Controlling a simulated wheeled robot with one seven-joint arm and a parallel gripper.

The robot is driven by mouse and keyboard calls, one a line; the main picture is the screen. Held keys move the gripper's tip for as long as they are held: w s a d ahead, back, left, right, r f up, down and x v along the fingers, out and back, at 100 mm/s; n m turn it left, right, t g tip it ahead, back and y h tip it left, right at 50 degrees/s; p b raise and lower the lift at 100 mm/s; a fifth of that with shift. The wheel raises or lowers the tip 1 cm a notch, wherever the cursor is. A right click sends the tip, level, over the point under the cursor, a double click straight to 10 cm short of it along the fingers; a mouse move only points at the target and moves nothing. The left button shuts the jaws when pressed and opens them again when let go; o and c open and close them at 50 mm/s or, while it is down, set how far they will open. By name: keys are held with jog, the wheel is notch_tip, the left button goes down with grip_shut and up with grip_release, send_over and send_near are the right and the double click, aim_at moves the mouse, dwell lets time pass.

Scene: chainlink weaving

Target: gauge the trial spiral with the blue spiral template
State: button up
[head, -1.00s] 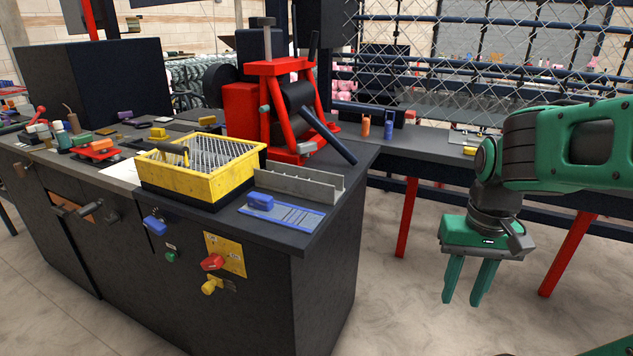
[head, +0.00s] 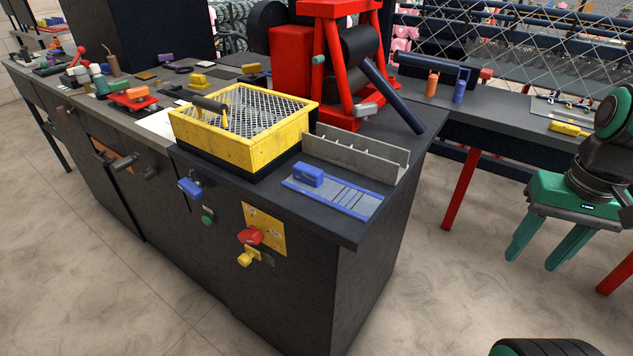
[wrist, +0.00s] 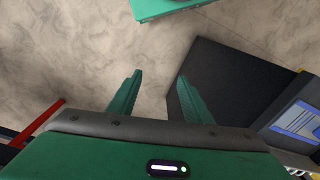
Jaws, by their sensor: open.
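The blue spiral template (head: 345,199) is a flat slotted plate with a raised blue block at its left end. It lies on the dark bench near the front right corner, and shows at the right edge of the wrist view (wrist: 298,122). I cannot make out the trial spiral for certain. A grey metal channel (head: 355,152) lies just behind the template. My gripper (head: 537,258) is open and empty, over the floor to the right of the bench and apart from it. Its two green fingers point down; they also show in the wrist view (wrist: 159,82).
A yellow crate (head: 215,145) with wire mesh stands left of the template. A red machine (head: 337,60) with a dark slanted lever rises behind the channel. The dark bench (head: 290,205) has knobs on its front. An orange and a blue upright piece stand on the back table. Floor is clear between bench and gripper.

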jog(key=w+a+r+n+t, duration=0.1)
jog(key=w+a+r+n, duration=0.25)
jog(key=w, duration=0.55)
jog(key=n+t+y, duration=0.1)
jog(key=n+y, duration=0.2)
jog(key=n, duration=0.9)
send_near(321, 172)
jog(key=x, duration=0.4)
jog(key=shift+s+d+f, duration=0.15)
jog(key=shift+s+d, duration=0.05)
jog(key=shift+d, duration=0.2)
jog(key=shift+a+x, duration=0.2)
jog(key=shift+x, duration=1.3)
jog(key=shift+a+x, duration=0.2)
jog(key=shift+x, duration=1.25)
jog(key=shift+w, duration=0.15)
jog(key=shift+r, duration=0.2)
grip_shut()
